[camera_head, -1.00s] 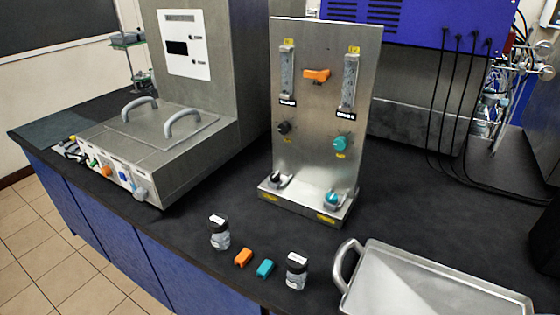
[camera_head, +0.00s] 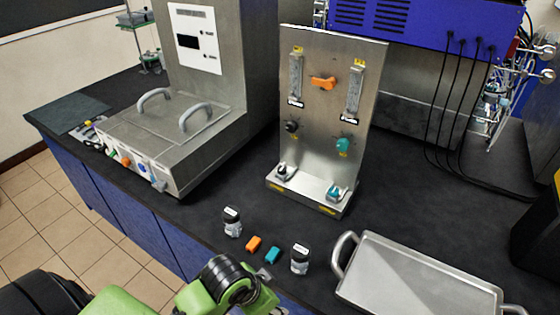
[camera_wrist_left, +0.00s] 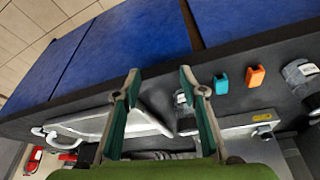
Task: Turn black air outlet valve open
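The steel valve panel (camera_head: 333,150) stands upright on the bench in the head view. A black knob (camera_head: 291,126) is on its left side at mid height, and a second black valve (camera_head: 282,172) sits on the base at the left. Teal knobs (camera_head: 342,144) and (camera_head: 336,192) are on the right side, and an orange handle (camera_head: 323,82) is near the top. I cannot read the small labels. In the wrist view my left gripper (camera_wrist_left: 160,78) is open and empty, its two fingers apart, near the bench edge. My right gripper is not in view.
Two small bottles (camera_head: 232,221) and (camera_head: 300,259), an orange block (camera_head: 253,243) and a teal block (camera_head: 272,255) stand before the panel. A metal tray (camera_head: 420,272) is at right, a steel unit with handles (camera_head: 160,140) at left. Bare bench lies between tray and panel.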

